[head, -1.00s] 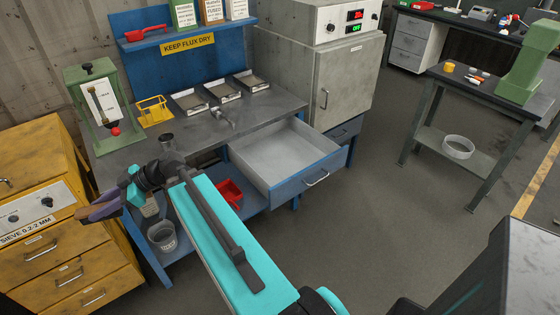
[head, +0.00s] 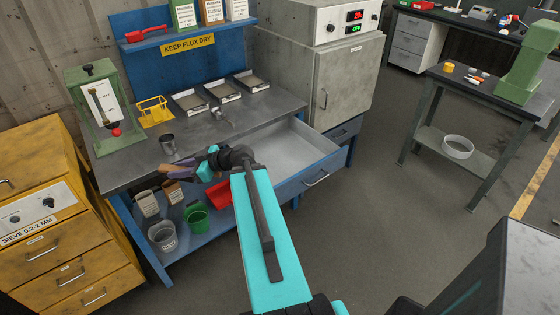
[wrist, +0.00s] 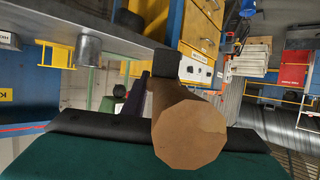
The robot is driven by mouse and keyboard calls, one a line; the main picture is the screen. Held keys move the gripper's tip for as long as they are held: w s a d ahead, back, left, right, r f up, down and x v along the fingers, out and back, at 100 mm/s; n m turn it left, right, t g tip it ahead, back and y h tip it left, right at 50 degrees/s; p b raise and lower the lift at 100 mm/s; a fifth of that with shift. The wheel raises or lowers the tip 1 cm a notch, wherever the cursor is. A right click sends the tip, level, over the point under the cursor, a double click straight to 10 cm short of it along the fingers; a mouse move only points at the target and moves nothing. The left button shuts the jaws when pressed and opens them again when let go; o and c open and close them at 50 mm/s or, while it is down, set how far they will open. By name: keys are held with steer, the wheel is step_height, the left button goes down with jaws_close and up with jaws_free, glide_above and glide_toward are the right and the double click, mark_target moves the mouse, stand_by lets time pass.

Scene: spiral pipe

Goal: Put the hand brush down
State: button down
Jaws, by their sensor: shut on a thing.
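The hand brush (wrist: 190,130) is in my gripper (head: 172,171). In the wrist view its light brown wooden handle points end-on at the camera, with a dark block against it. In the head view the held brush is small, and its bristles cannot be made out. My gripper is shut on the brush at the front edge of the grey workbench (head: 125,172), left of the open drawer. Whether the brush touches the bench cannot be told.
A metal cup (head: 167,140) stands on the bench just behind my gripper. A yellow wire rack (head: 154,111) and several metal trays (head: 190,101) stand farther back. The open drawer (head: 300,150) juts out to the right. Buckets (head: 162,237) and containers fill the lower shelf.

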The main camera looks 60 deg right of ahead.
steer(key=s+d+f+m+h, duration=0.2)
steer(key=s+d+m+h, duration=0.2)
steer(key=s+d, duration=0.7)
steer(key=s+d+f+m+h+p, duration=0.1)
steer(key=s+d+f+m+h, duration=0.2)
steer(key=s+d, duration=0.8)
steer(key=d+m+h, duration=0.1)
steer(key=d+h, duration=0.1)
steer(key=d, duration=0.6)
steer(key=shift+s+f+t+h, duration=0.15)
steer(key=shift+s+t+h, duration=0.15)
steer(key=shift+s+h, duration=0.1)
steer(key=shift+w+d+f+b, duration=0.1)
steer(key=shift+w+b, duration=0.05)
steer(key=shift+b, duration=0.2)
steer(key=w+d+f, duration=0.1)
steer(key=w+d, duration=0.6)
steer(key=d, duration=0.6)
steer(key=shift+w+f, duration=0.1)
steer(key=shift+w, duration=0.05)
